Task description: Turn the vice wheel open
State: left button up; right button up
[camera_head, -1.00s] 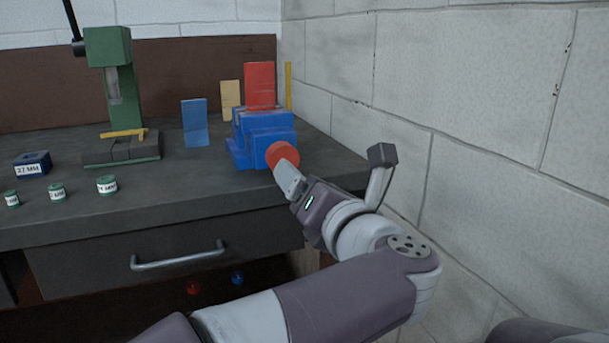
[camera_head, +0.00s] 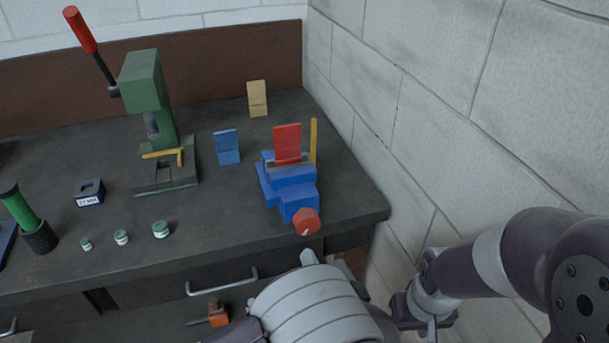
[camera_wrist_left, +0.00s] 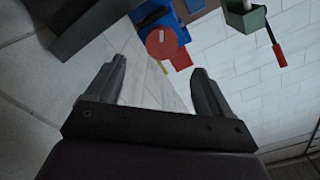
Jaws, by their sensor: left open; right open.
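The blue vice (camera_head: 292,188) stands at the bench's right front corner. Its red wheel (camera_head: 306,222), with a pale mark, faces me off the front edge. A red plate (camera_head: 287,143) stands upright at the vice; I cannot tell whether the jaws hold it. My left gripper (camera_head: 328,262) is open and empty, below and in front of the wheel, apart from it. In the left wrist view the wheel (camera_wrist_left: 162,43) lies beyond the open fingers (camera_wrist_left: 158,88). My right gripper (camera_head: 424,318) is low at the right, away from the vice, its fingers partly hidden.
A green press (camera_head: 150,105) with a red-tipped lever stands left of the vice. A blue block (camera_head: 227,147), a tan block (camera_head: 257,98) and a yellow strip (camera_head: 313,142) stand near the vice. Small labelled pots (camera_head: 160,229) sit along the front. The brick wall (camera_head: 430,130) bounds the right.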

aim_at(309, 227)
pick_arm(q)
jog(key=x, duration=1.1)
jog(key=shift+w+a+r, duration=0.1)
jog(key=shift+w+a, duration=0.05)
jog(key=shift+w, duration=0.2)
jog(key=c, duration=1)
